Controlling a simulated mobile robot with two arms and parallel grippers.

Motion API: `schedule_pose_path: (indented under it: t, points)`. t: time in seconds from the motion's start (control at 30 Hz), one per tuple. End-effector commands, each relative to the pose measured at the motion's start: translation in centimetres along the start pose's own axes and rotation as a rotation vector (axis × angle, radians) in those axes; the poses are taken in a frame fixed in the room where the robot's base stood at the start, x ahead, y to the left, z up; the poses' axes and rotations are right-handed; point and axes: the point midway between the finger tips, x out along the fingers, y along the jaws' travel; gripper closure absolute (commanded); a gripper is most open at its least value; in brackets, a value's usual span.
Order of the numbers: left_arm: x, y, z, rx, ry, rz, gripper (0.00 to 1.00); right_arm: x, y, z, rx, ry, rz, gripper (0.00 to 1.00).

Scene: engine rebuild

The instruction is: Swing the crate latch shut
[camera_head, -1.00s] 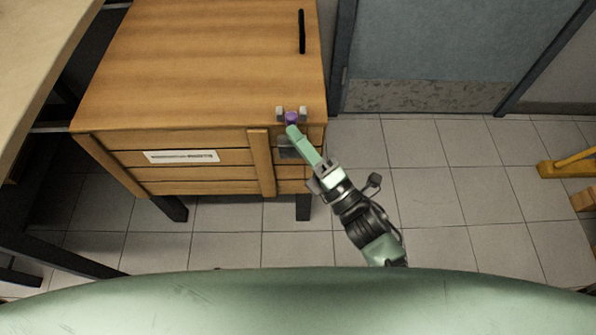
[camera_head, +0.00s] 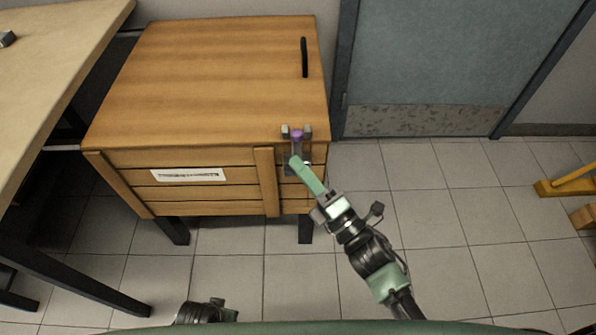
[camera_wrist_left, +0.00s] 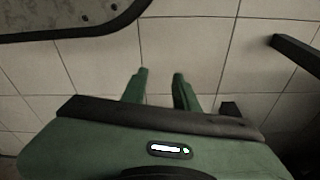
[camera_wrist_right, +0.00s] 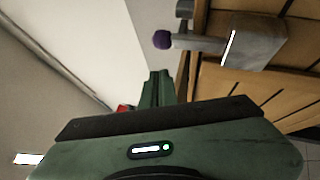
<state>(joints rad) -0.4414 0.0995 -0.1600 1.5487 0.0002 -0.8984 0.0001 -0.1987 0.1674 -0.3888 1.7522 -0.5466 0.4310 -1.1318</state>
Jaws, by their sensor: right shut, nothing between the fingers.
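The wooden crate (camera_head: 215,80) has its lid down. Its latch (camera_head: 301,150) is a grey lever on the front, at the right end, with a purple knob (camera_head: 297,134) at its top. The knob sits between two grey catch posts (camera_head: 307,131) at the lid's front edge. In the right wrist view the lever (camera_wrist_right: 202,43) runs from a grey block to the purple knob (camera_wrist_right: 162,39). My right gripper (camera_head: 295,159) is shut and empty, just below the knob in the head view; its fingertips (camera_wrist_right: 158,76) look apart from it. My left gripper (camera_wrist_left: 160,74) is open and empty over the floor.
A pale table (camera_head: 55,75) stands left of the crate. A black handle (camera_head: 304,57) lies on the lid. A grey-blue door (camera_head: 430,60) is behind, and a yellow object (camera_head: 568,182) is at the right.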

Motion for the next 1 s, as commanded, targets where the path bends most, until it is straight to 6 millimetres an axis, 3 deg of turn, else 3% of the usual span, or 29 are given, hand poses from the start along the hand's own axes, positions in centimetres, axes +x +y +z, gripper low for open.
schedule_pose_path:
  t: [0.27, 0.7, 1.0]
  points:
    - [-0.4, -0.1, -0.4, 0.000, 0.003, -0.001, 0.70, -2.7, -0.2, 0.1, 0.000, 0.002, -0.004, 1.00]
    - [-0.8, -0.1, -0.8, -0.001, 0.008, -0.002, 0.70, -9.2, 0.3, 0.1, 0.001, 0.002, -0.005, 1.00]
    - [-0.9, -0.1, -0.8, -0.001, 0.004, -0.002, 0.70, -10.1, 0.4, 0.1, 0.000, 0.003, -0.002, 1.00]
